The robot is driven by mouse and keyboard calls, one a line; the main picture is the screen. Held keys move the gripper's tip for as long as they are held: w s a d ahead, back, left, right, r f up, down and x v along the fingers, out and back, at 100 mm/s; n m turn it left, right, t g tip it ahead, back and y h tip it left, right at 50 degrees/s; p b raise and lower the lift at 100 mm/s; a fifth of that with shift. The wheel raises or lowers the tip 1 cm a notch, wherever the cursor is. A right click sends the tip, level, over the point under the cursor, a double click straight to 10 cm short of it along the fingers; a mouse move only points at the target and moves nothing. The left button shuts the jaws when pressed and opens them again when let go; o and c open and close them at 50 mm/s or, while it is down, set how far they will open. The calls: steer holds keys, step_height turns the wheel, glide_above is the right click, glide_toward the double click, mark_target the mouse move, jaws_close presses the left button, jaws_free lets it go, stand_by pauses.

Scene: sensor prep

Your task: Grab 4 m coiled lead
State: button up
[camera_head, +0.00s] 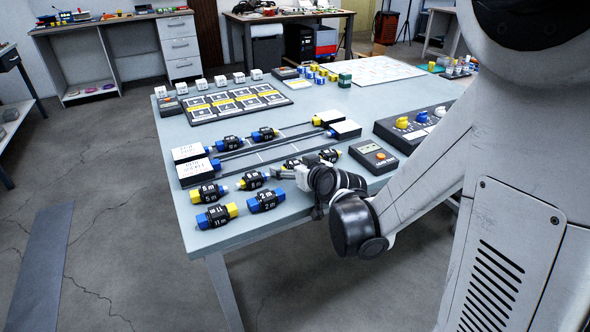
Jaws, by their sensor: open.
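Several coiled leads, black with blue or yellow ends, lie near the table's front left. Labels on three front ones seem to read 5 m (208,193), 11 m (216,216) and 2 m (267,201). Another coiled lead (252,180) lies just left of my gripper, its label too small to read. Two more, one lead (293,164) and another lead (329,155), lie behind my gripper, partly hidden. I cannot tell which one is 4 m. My gripper (290,174) is open, low over the table's front edge; I see nothing held between its fingers.
Two more leads (230,143) (264,134) lie in a long rail fixture (290,142) with white end blocks. A small grey box with an orange button (374,156) stands right of my gripper. A panel with knobs (411,128) is farther right. The table's front corner (205,245) is bare.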

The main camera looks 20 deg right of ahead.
steer(key=shift+c, duration=0.5)
steer(key=c, duration=1.2)
steer(key=shift+r, duration=0.15)
